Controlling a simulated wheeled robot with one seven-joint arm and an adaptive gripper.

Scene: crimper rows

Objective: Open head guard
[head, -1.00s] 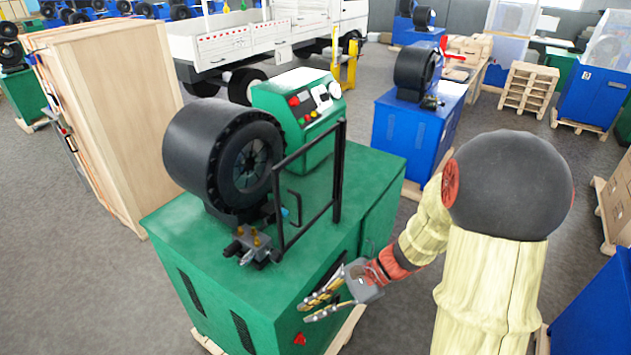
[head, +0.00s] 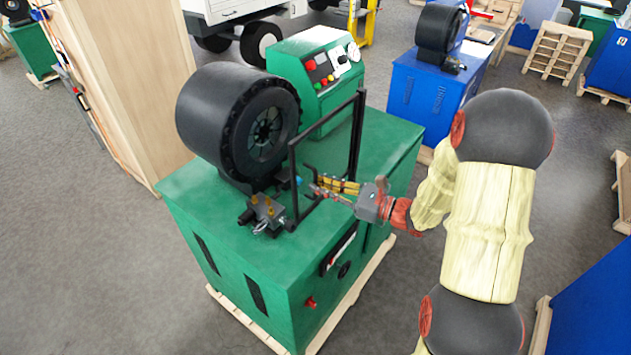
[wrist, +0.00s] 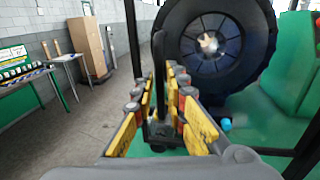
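The head guard (head: 357,135) is an upright black frame on the green crimper (head: 235,255), in front of the round black crimping head (head: 225,120). A guard bar also shows in the wrist view (wrist: 133,35). My gripper (head: 322,188) is at the guard, level with its lower part, reaching in from the right. In the wrist view my gripper's (wrist: 160,85) yellow-padded fingers stand apart, one on each side of the upright black handle (wrist: 158,75). I cannot tell whether either finger touches the handle. The guard stands across the front of the head.
A green control box (head: 318,75) stands on the crimper behind the head. A valve block with brass fittings (head: 265,212) sits at the near edge. A tall wooden crate (head: 125,90) is at left, a blue crimper (head: 425,95) behind at right. Grey floor is open in front.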

